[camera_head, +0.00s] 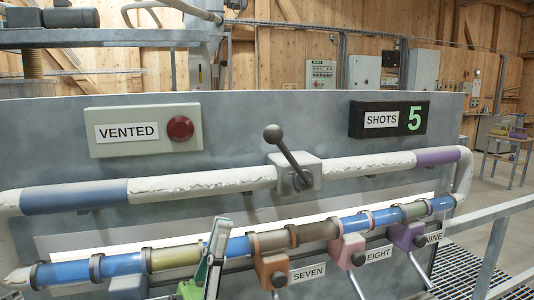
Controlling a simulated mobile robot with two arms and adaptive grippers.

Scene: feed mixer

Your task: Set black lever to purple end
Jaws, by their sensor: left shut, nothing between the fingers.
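The black lever (289,156) has a round dark knob and rises from a pale grey mount on the white upper pipe (203,181). It leans up and to the left, toward the blue end (75,196). The purple end (437,157) is at the right of the same pipe. My left gripper (220,230) shows as narrow pale and dark fingers at bottom centre. It is shut and empty, below and left of the lever and apart from it. Its lower part runs toward the bottom edge. My right gripper is not in view.
A lower pipe (317,230) with coloured bands runs below, with several coloured clamps and small handles. A VENTED box (145,131) with a red button and a SHOTS display (389,119) reading 5 are above. A metal railing (491,247) stands at right. Space around the knob looks clear.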

